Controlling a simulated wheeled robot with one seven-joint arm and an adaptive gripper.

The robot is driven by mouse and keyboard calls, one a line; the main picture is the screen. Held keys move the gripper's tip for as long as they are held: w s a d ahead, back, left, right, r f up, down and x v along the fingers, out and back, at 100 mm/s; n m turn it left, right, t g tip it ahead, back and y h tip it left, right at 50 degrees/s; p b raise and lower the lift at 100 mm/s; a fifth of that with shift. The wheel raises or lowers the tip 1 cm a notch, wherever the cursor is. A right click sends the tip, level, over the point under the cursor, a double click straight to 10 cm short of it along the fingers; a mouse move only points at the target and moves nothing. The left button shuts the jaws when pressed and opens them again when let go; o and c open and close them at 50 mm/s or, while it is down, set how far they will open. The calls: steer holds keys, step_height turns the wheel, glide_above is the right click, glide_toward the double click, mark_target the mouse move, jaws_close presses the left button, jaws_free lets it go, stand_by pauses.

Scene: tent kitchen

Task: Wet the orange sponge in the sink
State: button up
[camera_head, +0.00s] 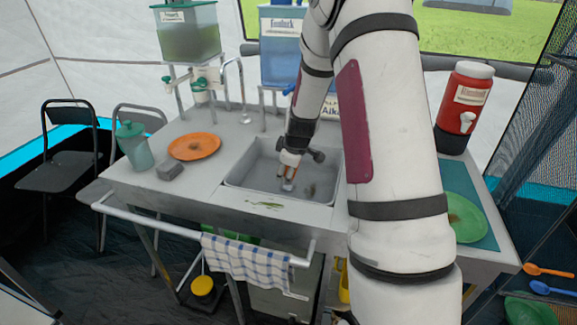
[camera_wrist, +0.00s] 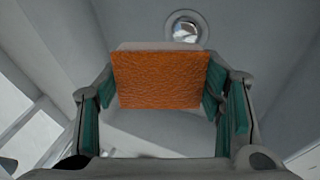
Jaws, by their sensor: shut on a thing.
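The orange sponge (camera_wrist: 160,80) is in the wrist view, a flat rectangle with a pale layer along its far edge. My gripper (camera_wrist: 158,92) is shut on it, with a teal-padded finger on each side. In the head view my gripper (camera_head: 289,178) points down inside the grey sink (camera_head: 240,172); the sponge is too small to make out clearly there. The sink's drain (camera_wrist: 186,28) shows beyond the sponge in the wrist view. I cannot tell whether the sponge touches the sink floor or is wet.
An orange plate (camera_head: 194,147), a grey block (camera_head: 170,171) and a teal bottle (camera_head: 133,146) stand left of the sink. A metal tap (camera_head: 240,85) and water tanks (camera_head: 187,38) are behind. A red drink dispenser (camera_head: 466,98) and a green plate (camera_head: 466,218) are at right.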

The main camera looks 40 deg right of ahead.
stand_by(0.5)
steer(key=shift+r+p, duration=2.5)
steer(key=shift+r, duration=2)
steer(key=shift+r+p, duration=0.95)
steer(key=shift+r, duration=1.05)
